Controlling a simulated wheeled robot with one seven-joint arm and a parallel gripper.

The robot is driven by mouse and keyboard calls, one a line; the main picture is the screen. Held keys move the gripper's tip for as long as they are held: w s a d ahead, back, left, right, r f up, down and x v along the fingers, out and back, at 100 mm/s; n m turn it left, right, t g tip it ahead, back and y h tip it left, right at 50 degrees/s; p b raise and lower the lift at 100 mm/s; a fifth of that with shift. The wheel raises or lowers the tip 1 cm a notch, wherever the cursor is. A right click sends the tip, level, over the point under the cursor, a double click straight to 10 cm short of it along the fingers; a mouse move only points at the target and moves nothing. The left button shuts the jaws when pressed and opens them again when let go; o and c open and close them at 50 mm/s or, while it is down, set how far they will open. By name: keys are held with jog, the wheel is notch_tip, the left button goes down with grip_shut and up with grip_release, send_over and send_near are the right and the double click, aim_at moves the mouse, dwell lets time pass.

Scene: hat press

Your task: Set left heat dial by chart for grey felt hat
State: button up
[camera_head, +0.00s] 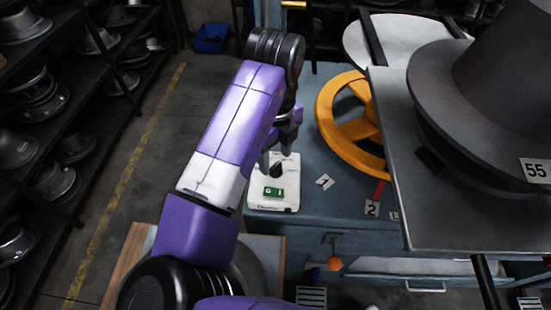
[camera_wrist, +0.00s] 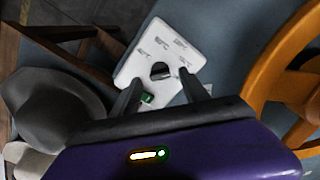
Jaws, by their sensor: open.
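A white control box (camera_head: 262,205) sits at the left edge of the blue-grey bench, with a black dial (camera_head: 277,171) and a green switch or display (camera_head: 274,192). In the wrist view the dial (camera_wrist: 160,71) is a dark round knob ringed by printed labels too small to read. My gripper (camera_head: 276,158) is open and points down over the dial; in the wrist view its two fingers (camera_wrist: 160,78) lie on either side of it. I cannot tell if they touch it. A grey felt hat (camera_wrist: 55,108) shows at left in the wrist view. No readable chart is in view.
An orange handwheel (camera_head: 350,125) stands right of the box. A large grey hat-shaped form (camera_head: 460,100) labelled 55 rests on the press plate farther right. Small tags marked 1 (camera_head: 325,182) and 2 (camera_head: 372,208) lie between. Shelves of metal hat forms line the left.

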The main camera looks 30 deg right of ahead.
aim_at(275, 165)
notch_tip(275, 165, up, 6)
jog(key=shift+f, duration=0.1)
dwell(0.6)
